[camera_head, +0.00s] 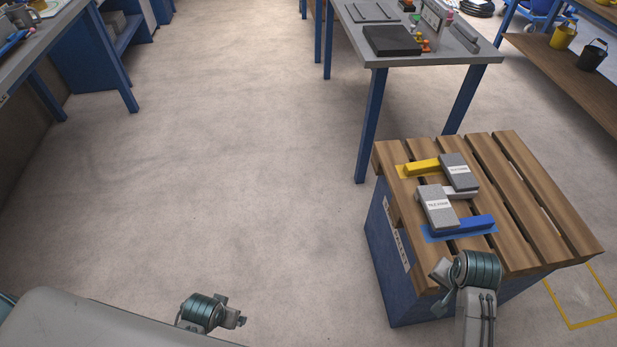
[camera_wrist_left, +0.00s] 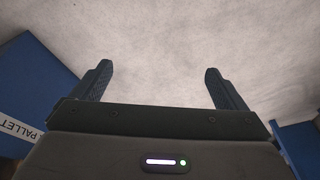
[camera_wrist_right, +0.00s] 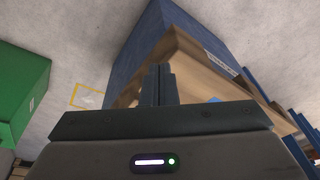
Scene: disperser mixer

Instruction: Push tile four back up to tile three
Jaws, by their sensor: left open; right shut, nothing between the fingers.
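Two labelled tiles lie on a slatted wooden pallet top. The darker grey tile (camera_head: 455,166) is farther back, by a yellow bar (camera_head: 422,168). The lighter grey tile (camera_head: 434,193) is nearer, by a blue bar (camera_head: 470,225), and sits offset to the left. The labels are too small to read surely. A pale strip (camera_head: 462,194) shows between the tiles. My right gripper (camera_wrist_right: 158,85) is shut and empty; in the head view it is at the pallet's near left edge, in front of the blue bar. My left gripper (camera_wrist_left: 160,85) is open and empty above the floor.
The wooden pallet top (camera_head: 555,215) rests on a blue box (camera_head: 385,255) and is bare on its right side. A grey workbench (camera_head: 450,62) stands behind it. A green box (camera_wrist_right: 22,95) shows in the right wrist view. The floor at left is clear.

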